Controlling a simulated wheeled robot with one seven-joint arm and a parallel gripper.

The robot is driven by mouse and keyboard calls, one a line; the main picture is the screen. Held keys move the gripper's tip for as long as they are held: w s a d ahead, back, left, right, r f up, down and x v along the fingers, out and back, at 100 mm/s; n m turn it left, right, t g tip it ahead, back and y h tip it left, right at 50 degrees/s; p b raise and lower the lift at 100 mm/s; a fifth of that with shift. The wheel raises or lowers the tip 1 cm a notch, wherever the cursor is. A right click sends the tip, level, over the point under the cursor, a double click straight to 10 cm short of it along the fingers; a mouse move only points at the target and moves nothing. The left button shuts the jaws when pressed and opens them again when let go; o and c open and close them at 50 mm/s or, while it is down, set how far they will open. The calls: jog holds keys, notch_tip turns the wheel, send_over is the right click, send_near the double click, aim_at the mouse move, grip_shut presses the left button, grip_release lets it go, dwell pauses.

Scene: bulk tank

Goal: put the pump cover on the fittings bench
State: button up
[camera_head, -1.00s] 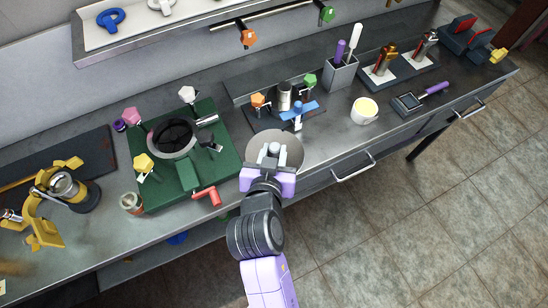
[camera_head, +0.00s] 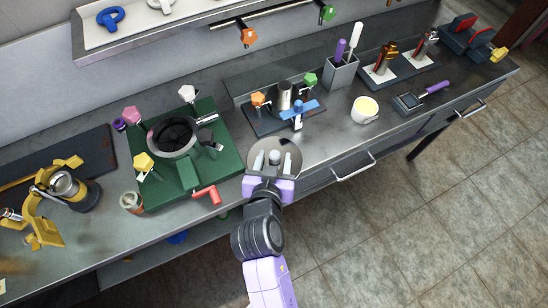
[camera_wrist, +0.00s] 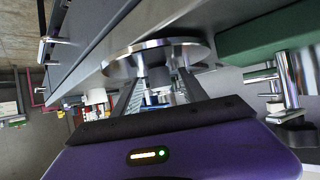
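The pump cover appears to be the round shiny metal disc (camera_head: 262,148) with a small upright knob, at the front edge of the grey metal bench (camera_head: 330,150). It also shows in the wrist view (camera_wrist: 185,50), beyond my fingers. My gripper (camera_head: 273,162) is over the disc, one finger on each side of the knob. Gaps show between the fingers and the knob, so it looks open. In the wrist view my gripper (camera_wrist: 160,92) also has its fingers apart around the knob. I cannot tell whether the disc's whole underside rests on the bench.
A green pump base (camera_head: 188,175) with a dark round opening and coloured knobs is to the left, its red handle (camera_head: 207,193) close to the disc. Behind is a dark fixture plate (camera_head: 262,122) with coloured clamps. A white cup (camera_head: 364,110) is to the right. Bare bench lies between.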

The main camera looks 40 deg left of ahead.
jog(key=shift+r, duration=0.3)
jog(key=b+v, duration=0.1)
jog(key=v, duration=1.1)
jog(key=shift+f, duration=0.2)
jog(key=shift+d, duration=0.1)
